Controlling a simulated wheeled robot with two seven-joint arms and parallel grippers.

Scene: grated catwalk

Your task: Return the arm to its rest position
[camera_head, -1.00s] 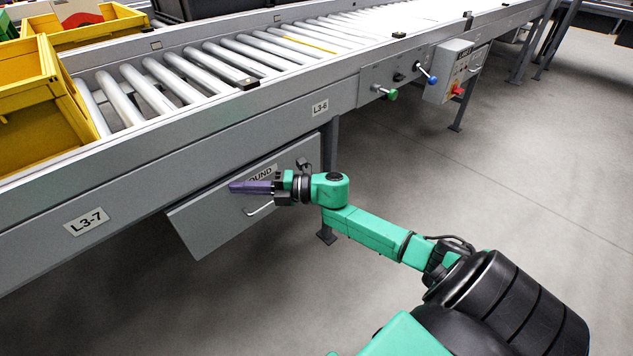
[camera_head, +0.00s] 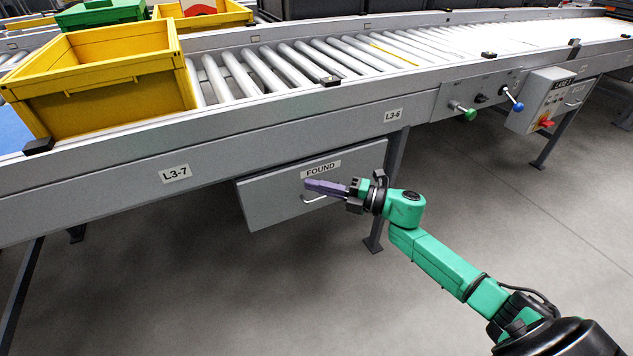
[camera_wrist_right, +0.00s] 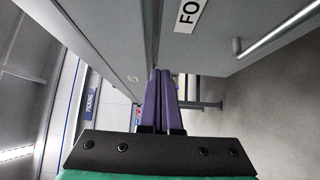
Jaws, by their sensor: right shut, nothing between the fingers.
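My right arm comes in from the lower right of the head view, green with black joints. Its right gripper (camera_head: 326,188) has purple fingers and is shut and empty. In the head view it lies in front of the grey drawer (camera_head: 272,205) labelled FOUND, close to the metal handle (camera_head: 314,199). The wrist view shows the purple fingers (camera_wrist_right: 160,100) together, with the drawer front and its handle (camera_wrist_right: 275,38) to the right. I cannot tell from these views whether the fingers touch the drawer. My left gripper is not in view.
The roller conveyor (camera_head: 80,195) runs across above the drawer. A yellow bin (camera_head: 110,85) stands on its left end. A control box (camera_head: 540,98) and green knob (camera_head: 469,114) are on its right side. The floor (camera_head: 200,300) in front is clear.

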